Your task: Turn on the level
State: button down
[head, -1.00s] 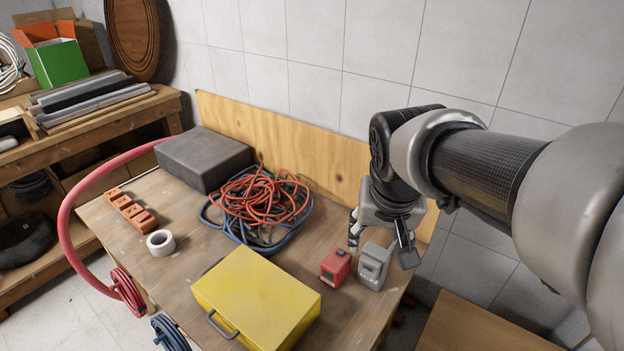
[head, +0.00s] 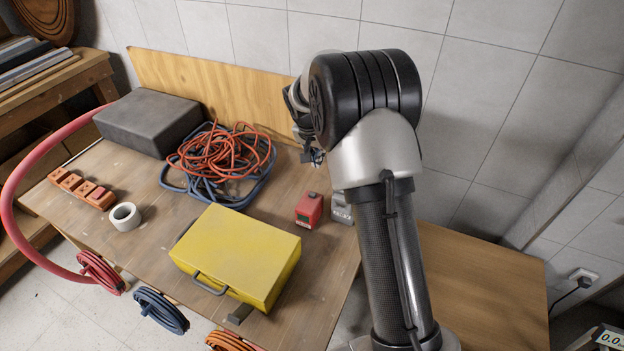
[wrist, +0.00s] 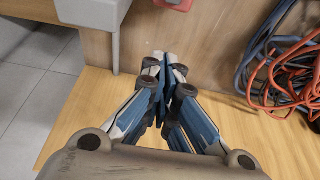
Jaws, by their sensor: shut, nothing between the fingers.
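Two small devices stand at the right end of the workbench. One is a red box with a dark green face (head: 309,210); the other is a grey one (head: 341,208), partly hidden behind my arm. I cannot tell for sure which is the level. The wrist view shows the grey device (wrist: 92,12) at the top left and the edge of the red one (wrist: 176,4) at the top. My gripper (wrist: 168,62) is shut and empty, apart from both devices. In the head view my gripper (head: 314,158) shows small, partly hidden by my arm, near the back board.
A red and blue cord coil (head: 222,160) lies left of my gripper, with a yellow case (head: 236,254) in front. A dark grey block (head: 150,122), white tape roll (head: 125,216) and plywood board (head: 190,82) are further left. A lower wooden surface (head: 480,285) at right is clear.

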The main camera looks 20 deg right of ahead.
aim_at(312, 195)
jog(key=shift+f, duration=0.2)
jog(key=b+x, duration=0.3)
jog(key=x, duration=0.7)
jog(key=s+a, duration=0.2)
jog(key=shift+s+a+r+b, duration=0.1)
jog(key=shift+s+a+b, duration=0.2)
jog(key=shift+a+b, duration=0.1)
